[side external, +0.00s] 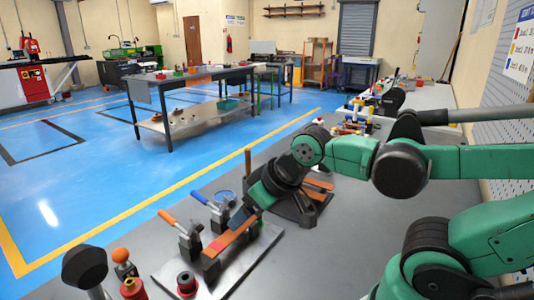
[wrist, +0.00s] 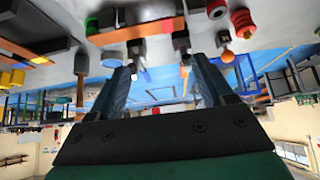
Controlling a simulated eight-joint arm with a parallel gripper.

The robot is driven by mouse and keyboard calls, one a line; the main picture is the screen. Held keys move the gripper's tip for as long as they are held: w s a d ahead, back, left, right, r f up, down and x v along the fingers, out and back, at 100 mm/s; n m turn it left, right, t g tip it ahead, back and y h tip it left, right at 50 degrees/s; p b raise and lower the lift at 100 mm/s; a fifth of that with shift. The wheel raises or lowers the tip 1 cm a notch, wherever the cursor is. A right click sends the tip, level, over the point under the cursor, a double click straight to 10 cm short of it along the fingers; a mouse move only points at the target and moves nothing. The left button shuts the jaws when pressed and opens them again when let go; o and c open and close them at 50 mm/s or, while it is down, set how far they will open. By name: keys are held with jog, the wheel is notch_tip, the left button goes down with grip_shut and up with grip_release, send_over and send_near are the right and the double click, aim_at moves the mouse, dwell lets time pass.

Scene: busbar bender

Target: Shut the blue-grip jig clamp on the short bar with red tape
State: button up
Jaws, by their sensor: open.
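The jig (side external: 262,243) is a pale plate at the lower middle of the side view. The short copper-coloured bar (side external: 228,243) lies along it and also shows in the wrist view (wrist: 132,33), with a reddish band near one end. The blue-grip clamp (side external: 199,197) has its handle tilted up and back, apart from the bar. Its blue grip shows between my fingers in the wrist view (wrist: 146,75). An orange-grip clamp (side external: 168,217) stands beside it, handle also raised. My gripper (side external: 238,217) is open and empty above the bar; its fingers frame the wrist view (wrist: 162,65).
Red knobs (side external: 187,282) and a black knob (side external: 84,265) stand at the near left. A dark fixture (side external: 290,208) with wooden-coloured pieces is behind my gripper. Small coloured items (side external: 352,125) lie farther back. The grey bench (side external: 335,245) is clear to the right.

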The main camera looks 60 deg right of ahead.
jog(key=shift+w+r, duration=0.2)
jog(key=c, duration=0.7)
jog(key=w+r+m, duration=0.1)
jog(key=w+d+r+m+g+y, duration=0.1)
jog(key=w+m, duration=0.1)
jog(key=w+r+m, duration=0.1)
jog(key=w, duration=0.1)
jog(key=shift+d+m+g, duration=0.3)
jog(key=shift+m+g, duration=0.1)
grip_shut()
jog(key=w+d+f+m+y, duration=0.2)
jog(key=w+d+m+y, duration=0.1)
jog(key=w+d+m, duration=0.2)
jog(key=w+d+f+m+g+y, duration=0.1)
jog(key=w+d+f+m+y, duration=0.2)
jog(key=w+d+m, duration=0.3)
jog(key=shift+w+d+y, duration=0.6)
jog(key=shift+w+d, duration=0.05)
jog(key=shift+w, duration=0.6)
